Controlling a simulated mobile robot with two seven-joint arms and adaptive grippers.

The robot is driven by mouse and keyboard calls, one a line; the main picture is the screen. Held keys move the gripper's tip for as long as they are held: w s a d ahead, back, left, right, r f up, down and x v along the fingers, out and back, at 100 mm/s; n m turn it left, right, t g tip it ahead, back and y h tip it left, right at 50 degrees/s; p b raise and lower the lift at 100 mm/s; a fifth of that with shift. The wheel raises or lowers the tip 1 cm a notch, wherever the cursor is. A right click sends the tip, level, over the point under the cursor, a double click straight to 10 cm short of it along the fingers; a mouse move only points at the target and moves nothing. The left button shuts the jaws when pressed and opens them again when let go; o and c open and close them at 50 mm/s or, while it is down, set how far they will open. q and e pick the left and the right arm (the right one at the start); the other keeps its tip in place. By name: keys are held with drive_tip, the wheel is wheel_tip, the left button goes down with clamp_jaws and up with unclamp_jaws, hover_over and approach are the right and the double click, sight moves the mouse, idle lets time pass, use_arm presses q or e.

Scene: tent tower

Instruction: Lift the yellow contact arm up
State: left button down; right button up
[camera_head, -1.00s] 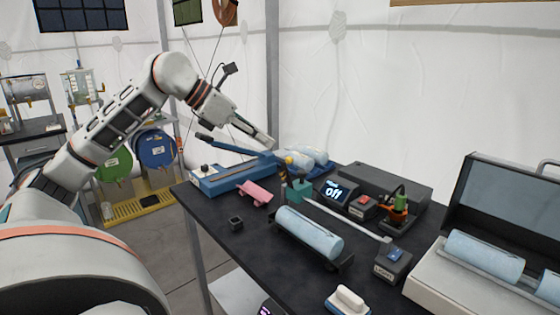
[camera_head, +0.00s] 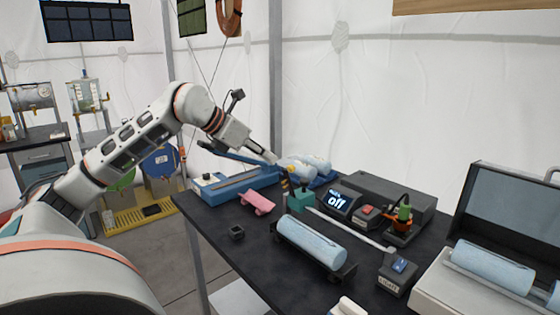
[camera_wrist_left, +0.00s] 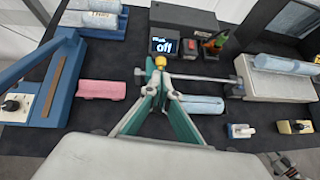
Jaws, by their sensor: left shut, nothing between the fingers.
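A small yellow part (camera_head: 291,169), which looks like the contact arm, is at the teal block (camera_head: 301,199) near the middle of the table. It also shows as a yellow knob in the left wrist view (camera_wrist_left: 160,62), just beyond my fingertips. My left gripper (camera_head: 274,159) reaches in from the left, angled down, with its tips close to the yellow part. In the wrist view its fingers (camera_wrist_left: 160,80) come together and hold nothing. I cannot tell whether they touch the yellow part.
A blue lever device (camera_head: 240,182) stands left of the yellow part, its lever raised behind my gripper. A pink piece (camera_head: 257,202) and a blue cylinder (camera_head: 311,241) lie in front. A display reading "off" (camera_head: 337,200) and a grey rod (camera_head: 350,229) are to the right.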

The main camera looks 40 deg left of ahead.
sight(290, 166)
use_arm(q)
drive_tip(key=w, duration=0.1)
drive_tip(key=w+f+p, duration=0.1)
drive_tip(key=w, duration=0.1)
drive_tip(key=shift+w+d+f+p, duration=0.3)
drive_tip(key=shift+d+p, duration=0.05)
drive_tip(key=shift+w+f, duration=0.15)
drive_tip(key=shift+f, duration=0.05)
idle(0.3)
